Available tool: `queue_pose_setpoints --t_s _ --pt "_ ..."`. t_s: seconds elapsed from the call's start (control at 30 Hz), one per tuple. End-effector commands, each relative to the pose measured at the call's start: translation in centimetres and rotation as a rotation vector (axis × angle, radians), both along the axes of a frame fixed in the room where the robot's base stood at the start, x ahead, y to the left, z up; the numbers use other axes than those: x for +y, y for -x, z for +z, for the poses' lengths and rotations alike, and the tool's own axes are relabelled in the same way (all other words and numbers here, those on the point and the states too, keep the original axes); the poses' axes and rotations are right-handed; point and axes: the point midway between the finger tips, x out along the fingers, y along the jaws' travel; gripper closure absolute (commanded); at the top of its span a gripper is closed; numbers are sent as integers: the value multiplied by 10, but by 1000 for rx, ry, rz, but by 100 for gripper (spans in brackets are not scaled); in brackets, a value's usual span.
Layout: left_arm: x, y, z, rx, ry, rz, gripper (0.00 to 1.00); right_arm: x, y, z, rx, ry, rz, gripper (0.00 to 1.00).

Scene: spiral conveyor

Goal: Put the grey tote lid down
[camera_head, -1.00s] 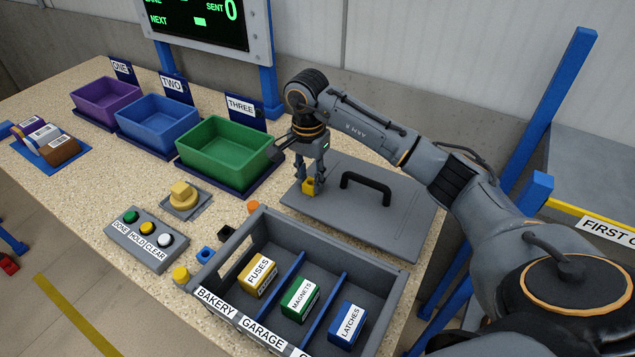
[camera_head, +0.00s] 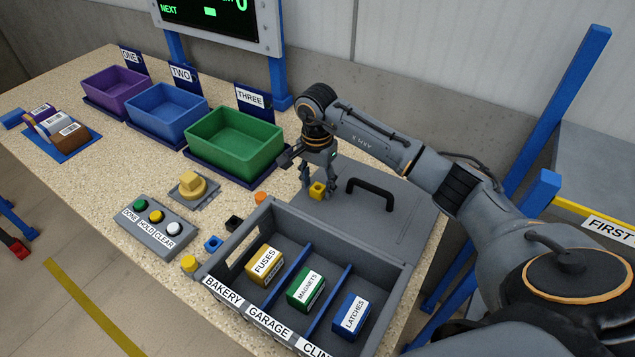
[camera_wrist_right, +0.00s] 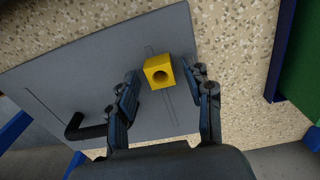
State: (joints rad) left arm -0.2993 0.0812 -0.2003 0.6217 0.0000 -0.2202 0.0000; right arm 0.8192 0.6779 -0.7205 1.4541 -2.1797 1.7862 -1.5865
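The grey tote lid (camera_head: 395,222) lies flat on the speckled table behind the tote, with its black handle (camera_head: 371,190) upward. It also shows in the right wrist view (camera_wrist_right: 80,65). A small yellow block (camera_head: 317,191) with a round hole sits on the lid near its left end. My right gripper (camera_head: 318,185) is above that end of the lid, fingers pointing down. In the right wrist view the fingers (camera_wrist_right: 162,86) are apart, with the yellow block (camera_wrist_right: 158,71) seen between them and gaps on both sides. The handle is outside the fingers. My left gripper is not in view.
The open grey tote (camera_head: 225,275) holds boxes labelled fuses, magnets and latches. Green (camera_head: 235,150), blue (camera_head: 165,118) and purple (camera_head: 113,90) bins stand behind left. A button box (camera_head: 160,229) and several small blocks lie left of the tote.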

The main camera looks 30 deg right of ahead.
Motion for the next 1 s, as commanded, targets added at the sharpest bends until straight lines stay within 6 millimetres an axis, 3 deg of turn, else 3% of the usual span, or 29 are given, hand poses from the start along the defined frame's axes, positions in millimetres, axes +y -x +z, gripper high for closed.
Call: queue_pose_setpoints --t_s 0.23,0.7,1.0 --pt "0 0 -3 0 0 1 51 -1 -1 10 -3 2 0 49" --pt "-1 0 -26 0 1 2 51 0 -2 102 -4 1 0 49" --pt "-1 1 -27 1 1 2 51 0 -1 121 1 0 -1 49"
